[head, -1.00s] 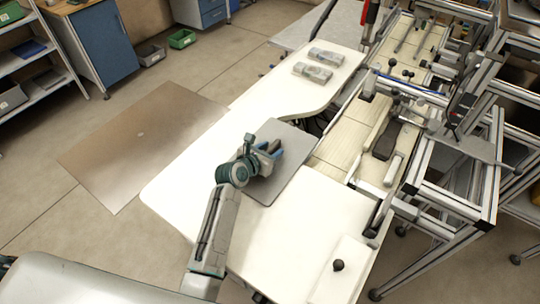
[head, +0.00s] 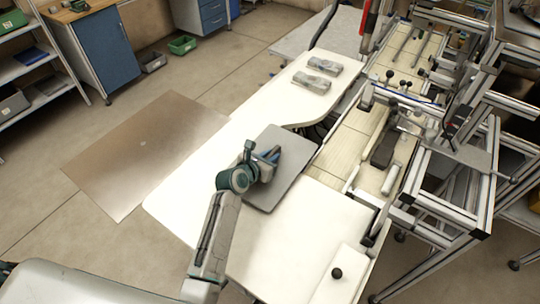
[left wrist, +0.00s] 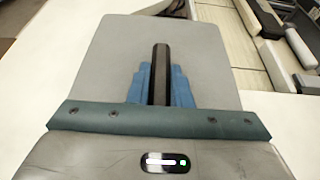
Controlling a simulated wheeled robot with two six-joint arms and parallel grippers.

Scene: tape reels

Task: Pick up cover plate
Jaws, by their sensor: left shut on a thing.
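The cover plate (head: 293,155) is a flat grey sheet with rounded corners over the white table, by its inner edge. It fills the upper middle of the left wrist view (left wrist: 212,60). My left gripper (head: 268,157) is above the plate, with its blue fingers shut on a dark upright bar, the plate's handle (left wrist: 161,70). The fingers sit on both sides of this bar in the left wrist view. I cannot tell whether the plate rests on the table or is slightly above it. My right gripper is not in view.
The white table (head: 310,225) has free room in front of the plate. Two clear-grey packs (head: 324,66) lie at its far end. A metal frame machine with a light slatted bed (head: 340,150) stands close on the right. A black knob (head: 337,273) stands near the front.

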